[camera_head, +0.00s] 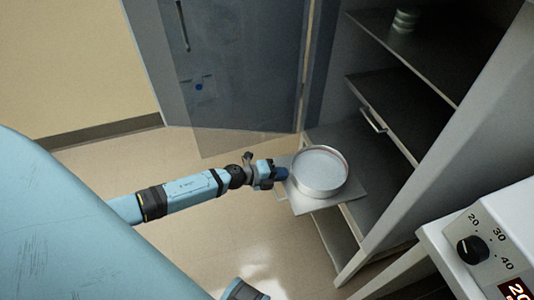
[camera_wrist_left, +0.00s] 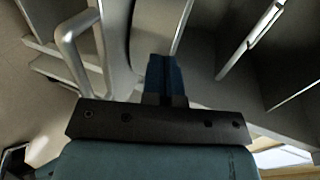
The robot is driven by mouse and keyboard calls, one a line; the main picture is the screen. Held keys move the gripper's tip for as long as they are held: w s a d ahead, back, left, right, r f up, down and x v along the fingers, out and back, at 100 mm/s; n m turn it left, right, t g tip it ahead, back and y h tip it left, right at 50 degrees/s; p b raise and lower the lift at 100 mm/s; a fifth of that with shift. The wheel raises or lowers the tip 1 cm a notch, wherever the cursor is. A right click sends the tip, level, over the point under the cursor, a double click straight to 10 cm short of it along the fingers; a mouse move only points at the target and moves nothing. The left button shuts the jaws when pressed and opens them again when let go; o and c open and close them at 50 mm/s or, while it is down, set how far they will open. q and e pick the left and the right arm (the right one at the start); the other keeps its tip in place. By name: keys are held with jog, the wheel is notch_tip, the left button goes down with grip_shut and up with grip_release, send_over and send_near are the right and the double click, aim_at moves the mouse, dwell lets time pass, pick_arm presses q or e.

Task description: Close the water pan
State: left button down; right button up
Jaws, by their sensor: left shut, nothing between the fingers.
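The water pan, a round shallow metal pan (camera_head: 320,170), sits on a flat grey tray (camera_head: 340,196) that sticks out of the open cabinet in the head view. My left gripper (camera_head: 281,174) is at the pan's left side, close to its rim. I cannot tell whether it touches. In the left wrist view its blue fingers (camera_wrist_left: 164,75) are shut together with nothing between them. A light bar handle (camera_wrist_left: 72,45) stands left of the fingers there; I cannot tell which part it belongs to. My right gripper is not in view.
The cabinet's glazed door (camera_head: 235,75) stands open at the back left. Inside are dark shelves (camera_head: 400,105), one with a bar handle (camera_head: 374,120). A white unit with a dial (camera_head: 472,250) stands at the lower right. Floor is clear below the tray's left side.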

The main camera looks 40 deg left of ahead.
aim_at(342, 159)
pick_arm(q)
jog(key=shift+w+d, duration=0.5)
jog(key=shift+w, duration=0.05)
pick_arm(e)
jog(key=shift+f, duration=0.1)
